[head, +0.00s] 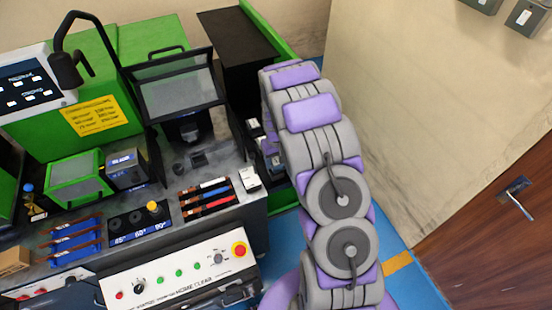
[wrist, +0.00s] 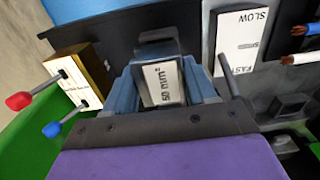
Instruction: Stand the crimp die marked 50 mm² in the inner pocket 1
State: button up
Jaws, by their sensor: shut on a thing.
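The crimp die marked 50 mm² (wrist: 163,85) is in the wrist view, with its white label facing the camera. My gripper (wrist: 164,70) is shut on it, with blue-grey fingers on both sides. A dark grey frame-like part (wrist: 156,36) shows just beyond the die; I cannot tell whether it belongs to the die. Inner pocket 1 cannot be made out in either view. In the head view my arm reaches down beside the right end of the bench, and the gripper and die are mostly hidden there.
In the wrist view, a white-faced box (wrist: 75,80) with red and blue knobbed levers stands left. A SLOW/FAST plate (wrist: 238,42) lies right. In the head view, the bender bench (head: 225,165) carries busbars (head: 207,196), a control panel (head: 180,275) and a guard (head: 178,88).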

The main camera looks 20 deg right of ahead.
aim_at(277, 160)
jog(key=shift+f, duration=0.95)
jog(key=o, duration=1.2)
jog(key=shift+o, duration=0.2)
notch_tip(277, 160, up, 17)
jog(key=p, duration=0.2)
jog(key=shift+r, duration=0.15)
jog(key=shift+d, duration=0.1)
